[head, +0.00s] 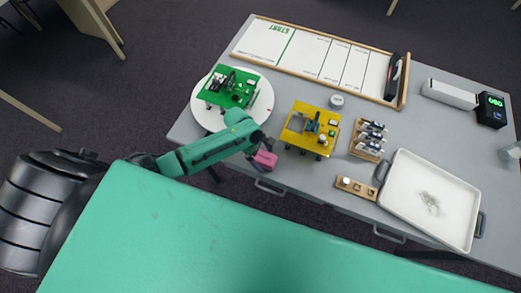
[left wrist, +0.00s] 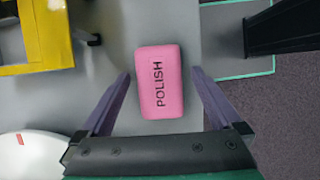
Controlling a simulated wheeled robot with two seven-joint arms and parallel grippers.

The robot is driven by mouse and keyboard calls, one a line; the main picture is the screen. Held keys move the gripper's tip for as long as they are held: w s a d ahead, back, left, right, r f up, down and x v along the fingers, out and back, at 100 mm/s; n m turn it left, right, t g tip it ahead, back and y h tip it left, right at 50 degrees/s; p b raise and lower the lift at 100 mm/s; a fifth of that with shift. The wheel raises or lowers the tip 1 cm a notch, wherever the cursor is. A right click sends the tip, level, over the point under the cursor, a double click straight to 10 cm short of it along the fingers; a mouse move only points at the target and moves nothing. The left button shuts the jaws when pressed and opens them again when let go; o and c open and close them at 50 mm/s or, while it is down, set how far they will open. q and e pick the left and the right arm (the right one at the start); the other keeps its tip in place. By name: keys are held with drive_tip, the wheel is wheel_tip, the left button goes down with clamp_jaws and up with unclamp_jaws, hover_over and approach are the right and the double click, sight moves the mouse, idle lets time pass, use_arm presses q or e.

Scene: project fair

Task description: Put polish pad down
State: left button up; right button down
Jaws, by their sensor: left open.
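The pink polish pad (left wrist: 160,82) lies on the grey table, between the open fingers of my left gripper (left wrist: 160,92) in the left wrist view, with a gap on each side. It bears the word POLISH. In the head view the pad (head: 265,159) is at the table's front edge, right at the tip of my left gripper (head: 262,147). My right gripper does not show in either view.
A yellow board (head: 311,128) on short legs stands right of the pad. A white round plate (head: 203,114) with a green board (head: 233,87) is behind to the left. A white tray (head: 466,236) and a bottle rack (head: 367,142) are further right.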

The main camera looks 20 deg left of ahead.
use_arm(q)
drive_tip(key=b+v, duration=0.1)
drive_tip(key=v, duration=1.3)
drive_tip(key=shift+r, duration=0.45)
drive_tip(key=shift+w+d, duration=0.1)
drive_tip(key=shift+w, duration=0.05)
